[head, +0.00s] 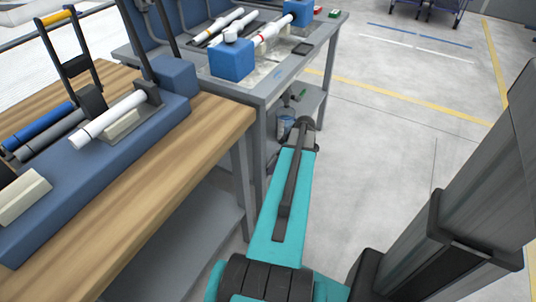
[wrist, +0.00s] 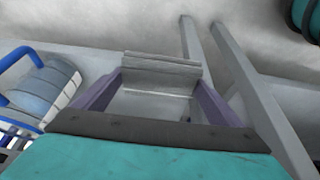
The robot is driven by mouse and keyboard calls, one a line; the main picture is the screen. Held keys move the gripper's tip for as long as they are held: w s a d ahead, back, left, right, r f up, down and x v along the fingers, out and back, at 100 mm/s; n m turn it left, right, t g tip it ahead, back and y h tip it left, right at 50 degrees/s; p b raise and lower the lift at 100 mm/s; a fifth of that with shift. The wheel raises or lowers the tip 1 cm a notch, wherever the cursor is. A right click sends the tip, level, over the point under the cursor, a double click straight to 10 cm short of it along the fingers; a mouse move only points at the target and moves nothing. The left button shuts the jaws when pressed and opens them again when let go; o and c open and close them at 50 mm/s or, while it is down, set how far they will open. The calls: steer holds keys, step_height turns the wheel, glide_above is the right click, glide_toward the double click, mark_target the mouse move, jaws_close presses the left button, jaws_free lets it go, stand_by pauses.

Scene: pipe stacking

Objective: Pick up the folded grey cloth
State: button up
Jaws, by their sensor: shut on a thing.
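The folded grey cloth (wrist: 160,66) shows in the wrist view as flat stacked layers between the tips of my gripper (wrist: 160,80). The two purple fingers reach it from both sides, and my gripper is shut on it. In the head view my teal arm reaches down beside the grey bench, and the cloth cannot be made out there.
A wooden-topped table (head: 165,172) with a blue pipe fixture (head: 150,128) stands at left. The grey bench (head: 262,88) behind it carries blue blocks and white pipes. A clear container (head: 285,122) is near my arm's end. Open floor (head: 400,150) lies right.

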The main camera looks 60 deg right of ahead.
steer(key=s, duration=0.5)
steer(key=shift+s+a+r, duration=0.15)
steer(key=shift+s+r, duration=0.1)
steer(key=o, duration=0.4)
steer(key=c, duration=0.3)
